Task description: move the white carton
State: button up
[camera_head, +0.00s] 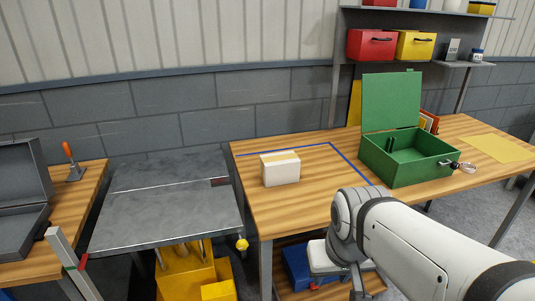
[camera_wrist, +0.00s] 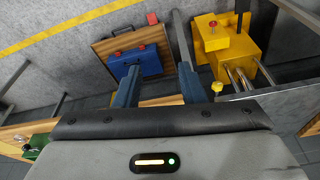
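The white carton (camera_head: 280,170) has a tan tape strip on top. It sits upright on the wooden workbench (camera_head: 250,212), near its left end and inside a blue tape outline (camera_head: 345,150). It does not show in the wrist view. My gripper (camera_wrist: 158,78) is open in the wrist view, its two dark blue fingers apart with nothing between them. In the head view my arm bends down at the bench's front edge, below and right of the carton. I cannot make out the fingers there.
An open green box (camera_head: 404,165) stands right of the carton. A grey lift table (camera_head: 165,205) with a yellow base (camera_head: 190,275) stands left of the bench, across a narrow gap. A blue case (camera_wrist: 136,62) lies on the lower shelf. The bench around the carton is clear.

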aim_at(283, 168)
jog(key=z, duration=0.15)
jog(key=k, duration=0.4)
jog(key=u, duration=0.35)
jog(key=i, duration=1.4)
jog(key=z, duration=0.2)
